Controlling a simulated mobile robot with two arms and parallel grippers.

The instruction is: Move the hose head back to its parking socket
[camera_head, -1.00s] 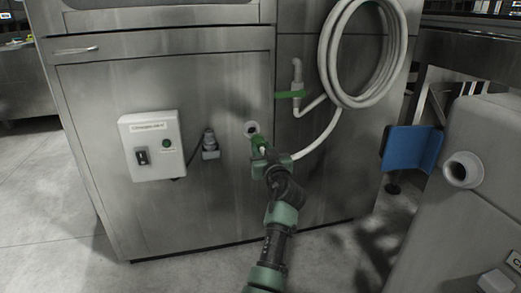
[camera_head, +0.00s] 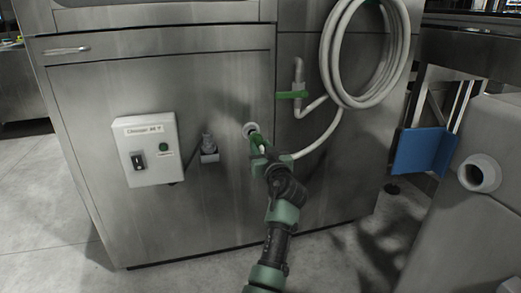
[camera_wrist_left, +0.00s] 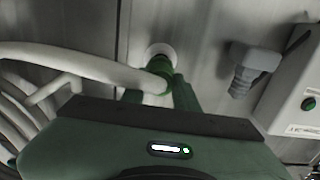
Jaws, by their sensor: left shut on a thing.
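The green hose head (camera_wrist_left: 158,70) is between the fingers of my left gripper (camera_head: 257,146), which is shut on it. The gripper also shows in the left wrist view (camera_wrist_left: 160,98). The hose head's front end meets or overlaps a white round socket (camera_head: 250,129) on the steel machine front; the socket also shows in the left wrist view (camera_wrist_left: 160,50). I cannot tell how deep the head sits in it. The white hose (camera_head: 318,143) curves from the head up to a coil. Another white round socket (camera_head: 480,173) is on the grey unit at right. My right gripper is not in view.
A white control box (camera_head: 148,150) and a grey plug fitting (camera_head: 208,148) are left of the left gripper. The coiled hose (camera_head: 333,60) and a green-handled valve (camera_head: 293,94) are above right. A blue panel (camera_head: 420,151) stands by the right unit. Floor at left is clear.

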